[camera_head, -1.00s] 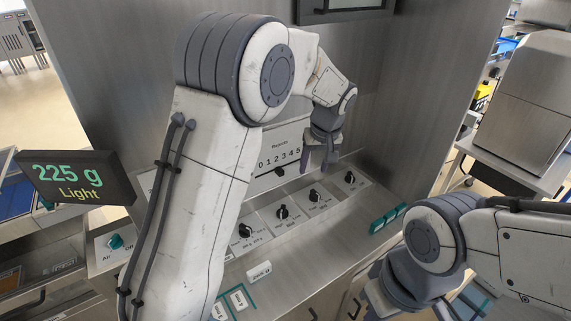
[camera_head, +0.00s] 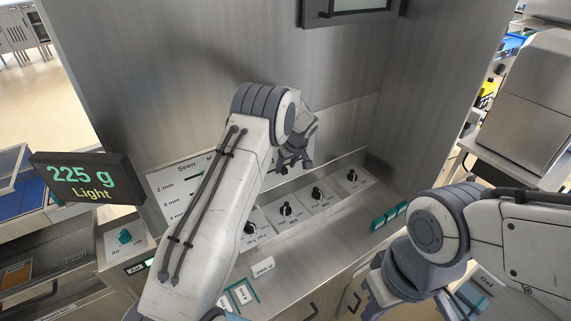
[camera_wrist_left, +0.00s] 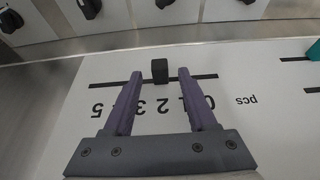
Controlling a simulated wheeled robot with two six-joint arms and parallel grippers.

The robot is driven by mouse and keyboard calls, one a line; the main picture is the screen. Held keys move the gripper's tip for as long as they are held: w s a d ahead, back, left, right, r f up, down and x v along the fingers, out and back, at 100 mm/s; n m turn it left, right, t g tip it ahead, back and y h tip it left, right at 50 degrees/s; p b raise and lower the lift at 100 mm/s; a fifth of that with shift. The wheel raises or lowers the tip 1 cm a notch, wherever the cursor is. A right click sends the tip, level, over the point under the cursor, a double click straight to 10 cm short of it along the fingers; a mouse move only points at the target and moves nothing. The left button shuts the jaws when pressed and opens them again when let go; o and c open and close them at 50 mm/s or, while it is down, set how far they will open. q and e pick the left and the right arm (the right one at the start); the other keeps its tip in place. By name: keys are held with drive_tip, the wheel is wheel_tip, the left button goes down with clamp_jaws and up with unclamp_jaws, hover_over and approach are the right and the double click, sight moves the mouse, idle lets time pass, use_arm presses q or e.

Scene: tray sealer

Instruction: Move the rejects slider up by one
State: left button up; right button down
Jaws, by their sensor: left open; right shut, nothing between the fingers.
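The rejects slider's dark square knob (camera_wrist_left: 159,70) stands on a thin slot in a white panel (camera_wrist_left: 255,75) in the left wrist view. The scale reads upside down there, 0 at right and 5 at left; the knob is in line with the 2. The 4 is hidden by a finger. My left gripper (camera_wrist_left: 159,72) is open, its purple fingertips on either side of the knob, with visible gaps. In the head view my left gripper (camera_head: 293,158) is at the machine's back wall and hides the slider. My right gripper (camera_head: 373,295) is low at right, shut and empty.
A row of black rotary knobs (camera_head: 285,209) lies on the sloped panel below my left gripper. A display (camera_head: 82,178) reads "225 g Light" at left. Another panel with a mm scale (camera_head: 172,188) is partly behind my left arm.

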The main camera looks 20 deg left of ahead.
use_arm(q)
drive_tip(key=shift+w+a+f, duration=0.1)
drive_tip(key=shift+a+f, duration=0.1)
drive_tip(key=shift+f, duration=0.4)
clamp_jaws()
idle(1.1)
